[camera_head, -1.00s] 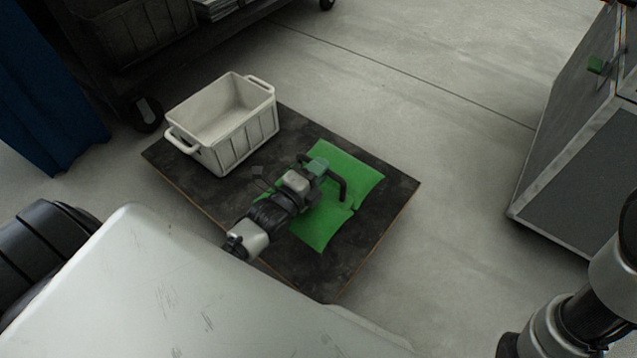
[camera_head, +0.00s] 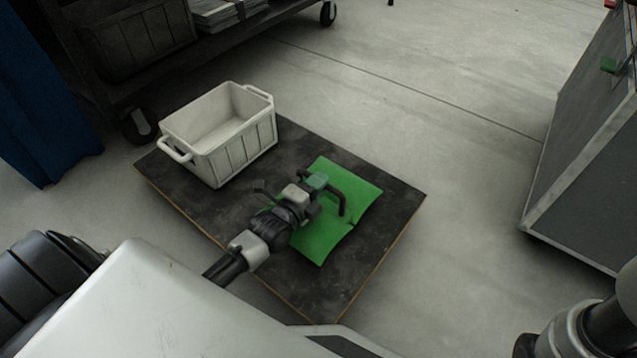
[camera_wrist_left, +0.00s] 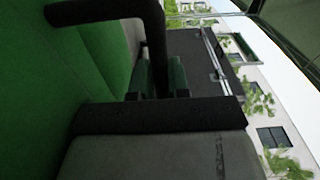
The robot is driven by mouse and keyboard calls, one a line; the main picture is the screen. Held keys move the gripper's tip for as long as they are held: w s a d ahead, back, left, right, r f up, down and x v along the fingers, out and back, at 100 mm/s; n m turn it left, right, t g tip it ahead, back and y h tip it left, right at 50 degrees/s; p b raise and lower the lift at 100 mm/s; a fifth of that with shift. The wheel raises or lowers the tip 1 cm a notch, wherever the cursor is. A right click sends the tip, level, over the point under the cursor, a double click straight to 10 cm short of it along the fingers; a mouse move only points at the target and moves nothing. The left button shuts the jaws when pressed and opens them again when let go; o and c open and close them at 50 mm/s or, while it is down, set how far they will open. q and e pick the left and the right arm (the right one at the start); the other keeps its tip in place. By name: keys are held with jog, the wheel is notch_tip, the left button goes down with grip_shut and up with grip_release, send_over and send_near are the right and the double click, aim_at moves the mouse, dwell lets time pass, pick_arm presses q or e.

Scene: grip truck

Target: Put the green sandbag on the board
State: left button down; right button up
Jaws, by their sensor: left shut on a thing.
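The green sandbag (camera_head: 352,202) lies over the right part of the dark board (camera_head: 388,190), folded or creased near its middle. My left gripper (camera_head: 327,188) is over the sandbag and shut on it; the gripper and wrist hide part of the bag. In the left wrist view the sandbag (camera_wrist_left: 95,50) fills the left side, close to the gripper (camera_wrist_left: 155,65). Whether the bag rests fully on the board or is slightly lifted, I cannot tell. My right gripper is out of view; only part of the right arm shows at the lower right.
A white crate (camera_head: 243,150) stands on the board's back left part. A dark wheeled cart (camera_head: 115,95) is behind it, with a blue curtain (camera_head: 45,130) at the left. A grey case (camera_head: 590,160) stands at the right. Open concrete floor lies between board and case.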

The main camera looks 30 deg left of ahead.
pick_arm(q)
jog(key=shift+w+r, duration=0.1)
jog(key=shift+r, duration=0.4)
jog(key=shift+f, duration=0.1)
jog(key=c, duration=1.4)
grip_release()
jog(key=shift+f, duration=0.35)
jog(key=o, duration=0.3)
jog(key=shift+r, duration=0.15)
